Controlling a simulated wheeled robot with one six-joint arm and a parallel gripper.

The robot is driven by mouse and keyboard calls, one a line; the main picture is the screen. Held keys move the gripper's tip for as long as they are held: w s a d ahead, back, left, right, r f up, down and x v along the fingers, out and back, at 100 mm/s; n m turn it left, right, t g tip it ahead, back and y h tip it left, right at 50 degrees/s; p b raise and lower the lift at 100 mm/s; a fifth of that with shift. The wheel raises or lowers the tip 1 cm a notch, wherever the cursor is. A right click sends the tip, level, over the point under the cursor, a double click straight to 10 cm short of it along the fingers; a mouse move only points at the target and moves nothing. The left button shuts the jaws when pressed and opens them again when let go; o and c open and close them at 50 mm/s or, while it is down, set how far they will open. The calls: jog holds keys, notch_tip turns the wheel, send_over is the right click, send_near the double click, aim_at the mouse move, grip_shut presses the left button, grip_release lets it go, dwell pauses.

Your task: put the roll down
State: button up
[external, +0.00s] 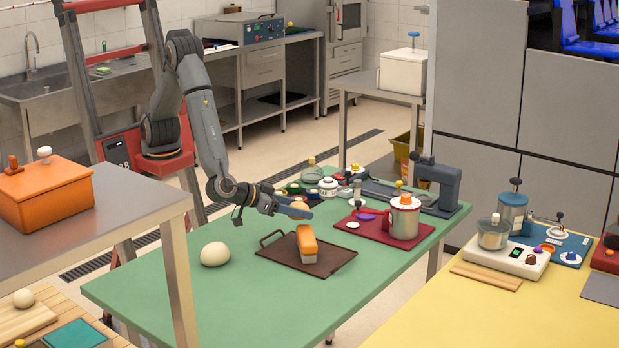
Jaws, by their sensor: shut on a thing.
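My gripper (300,208) is above the green table, pointing right. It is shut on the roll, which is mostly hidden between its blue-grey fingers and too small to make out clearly. The gripper looks a little above and behind this loaf, and I cannot tell the exact gap. A round, pale dough ball (215,254) rests on the green table left of the tray.
Several small jars and lids (328,187) crowd the table behind the gripper. A red tray (368,229) with a metal pot (404,218) stands to the right, near a grey press (438,185). The green table's front (240,305) is clear. A steel shelf (120,218) is at left.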

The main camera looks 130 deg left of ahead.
jog(key=w+d+m+t+h+b, duration=0.1)
jog(key=w+d+m+t+b, duration=0.1)
jog(key=w+d, duration=0.55)
jog(key=w+d+m+t+h+b, duration=0.15)
jog(key=w+d, duration=0.25)
jog(key=d, duration=0.6)
jog(key=m+t+h+b, duration=0.2)
jog(key=m+h+b, duration=0.1)
jog(key=m+h, duration=0.1)
send_over(261, 315)
jog(key=shift+n+y, duration=0.25)
notch_tip(261, 315, down, 8)
jog(key=shift+f, duration=0.2)
jog(key=shift+f, duration=0.15)
jog(key=o, duration=1.1)
jog(key=shift+r, duration=0.2)
jog(key=v, duration=1.2)
jog(key=shift+w, duration=0.1)
